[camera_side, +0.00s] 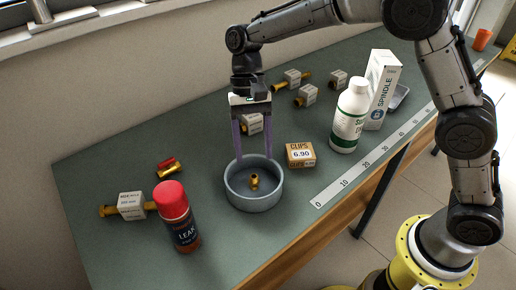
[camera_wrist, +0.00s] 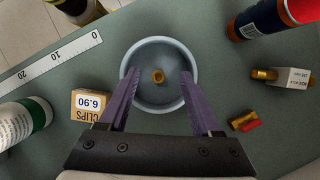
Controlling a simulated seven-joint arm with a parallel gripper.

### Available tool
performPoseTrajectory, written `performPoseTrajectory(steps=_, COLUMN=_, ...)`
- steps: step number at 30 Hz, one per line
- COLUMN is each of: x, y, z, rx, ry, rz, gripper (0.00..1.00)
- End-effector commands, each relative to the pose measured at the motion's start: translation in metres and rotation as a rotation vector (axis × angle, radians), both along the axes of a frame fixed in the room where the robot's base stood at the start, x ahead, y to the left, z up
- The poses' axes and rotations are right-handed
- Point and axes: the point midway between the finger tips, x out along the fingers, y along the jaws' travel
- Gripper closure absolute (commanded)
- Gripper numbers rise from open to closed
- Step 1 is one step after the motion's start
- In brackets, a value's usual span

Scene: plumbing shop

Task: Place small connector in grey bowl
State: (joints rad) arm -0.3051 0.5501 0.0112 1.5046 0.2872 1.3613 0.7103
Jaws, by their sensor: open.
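The grey bowl (camera_side: 262,201) stands on the green bench top near its front edge. A small brass connector (camera_side: 254,182) is inside it, near the middle of the floor. In the wrist view the bowl (camera_wrist: 135,58) and the connector (camera_wrist: 159,76) show from above. My gripper (camera_side: 255,160) hangs over the bowl, pointing down, with its two purple fingers wide apart. In the wrist view the fingers of my gripper (camera_wrist: 159,88) reach over the bowl on either side of the connector. Nothing is held between them, and the connector is apart from both.
A clips box (camera_side: 301,154) stands close right of the bowl. A red-capped leak spray can (camera_side: 178,220) stands to the left. A white bottle (camera_side: 349,115) and a spindle box (camera_side: 381,88) stand to the right. Several tagged brass fittings lie behind. A ruler strip (camera_side: 365,165) runs along the front edge.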

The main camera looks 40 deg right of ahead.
Motion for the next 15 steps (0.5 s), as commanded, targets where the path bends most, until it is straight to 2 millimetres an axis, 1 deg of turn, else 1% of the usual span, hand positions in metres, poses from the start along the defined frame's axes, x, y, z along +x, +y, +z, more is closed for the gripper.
performPoseTrajectory(steps=2, x=0.003, y=-0.005, z=0.012, rx=0.008, ry=-0.028, rz=-0.013, gripper=0.35)
performPoseTrajectory(steps=4, x=0.004, y=-0.012, z=0.033, rx=0.021, ry=-0.071, rz=-0.028, gripper=0.35)
performPoseTrajectory(steps=7, x=-0.006, y=-0.029, z=0.068, rx=0.034, ry=-0.136, rz=-0.057, gripper=0.35)
performPoseTrajectory(steps=10, x=-0.025, y=-0.051, z=0.1, rx=0.037, ry=-0.214, rz=-0.084, gripper=0.35)
performPoseTrajectory(steps=12, x=-0.041, y=-0.066, z=0.117, rx=0.035, ry=-0.27, rz=-0.088, gripper=0.35)
performPoseTrajectory(steps=14, x=-0.056, y=-0.079, z=0.13, rx=0.033, ry=-0.321, rz=-0.086, gripper=0.35)
performPoseTrajectory(steps=15, x=-0.067, y=-0.087, z=0.136, rx=0.03, ry=-0.354, rz=-0.082, gripper=0.35)
